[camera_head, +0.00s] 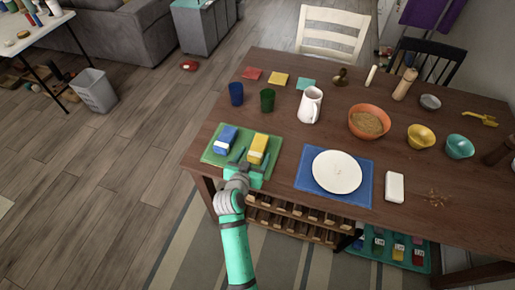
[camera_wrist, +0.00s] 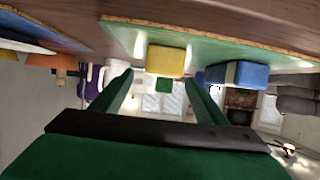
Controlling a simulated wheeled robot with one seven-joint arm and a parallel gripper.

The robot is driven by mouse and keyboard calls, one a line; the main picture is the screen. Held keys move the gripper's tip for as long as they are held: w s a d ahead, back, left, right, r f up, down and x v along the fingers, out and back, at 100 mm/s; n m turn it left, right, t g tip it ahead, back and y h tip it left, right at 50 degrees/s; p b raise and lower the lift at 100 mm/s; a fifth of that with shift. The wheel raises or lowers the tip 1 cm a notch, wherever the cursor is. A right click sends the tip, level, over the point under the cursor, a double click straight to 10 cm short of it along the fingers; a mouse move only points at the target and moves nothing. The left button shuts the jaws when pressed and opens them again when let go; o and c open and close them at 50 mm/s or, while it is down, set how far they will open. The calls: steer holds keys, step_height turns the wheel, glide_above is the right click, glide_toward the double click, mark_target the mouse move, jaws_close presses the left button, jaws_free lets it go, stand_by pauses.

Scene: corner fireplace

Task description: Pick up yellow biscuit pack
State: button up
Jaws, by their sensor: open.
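The yellow biscuit pack (camera_head: 258,146) lies on a green mat (camera_head: 217,160) at the left end of the wooden table. A blue pack (camera_head: 227,138) lies to its left on the same mat. My gripper (camera_head: 252,160) is open at the near side of the yellow pack, low over the mat. In the wrist view, which is upside down, the yellow pack (camera_wrist: 166,60) sits just ahead of the open fingers, roughly centred in the gap. The blue pack (camera_wrist: 238,75) is outside the right-hand finger. I cannot tell whether a finger touches the yellow pack.
A blue cup (camera_head: 236,94) and a green cup (camera_head: 267,100) stand behind the mat. A white pitcher (camera_head: 310,106) stands further right. A white plate (camera_head: 337,172) on a blue placemat (camera_head: 304,178) is right of my gripper. Bare table separates the two mats.

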mark_target(258, 146)
steer(key=x, duration=0.5)
steer(key=shift+w+a+r, duration=0.15)
steer(key=shift+w+r, duration=0.05)
steer(key=shift+w, duration=0.2)
steer(key=shift+w+d+f, duration=0.2)
steer(key=shift+w+d, duration=0.1)
steer(key=shift+d, duration=0.05)
steer(key=shift+a, duration=0.15)
steer(key=shift+c, duration=0.9)
steer(key=c, duration=1.1)
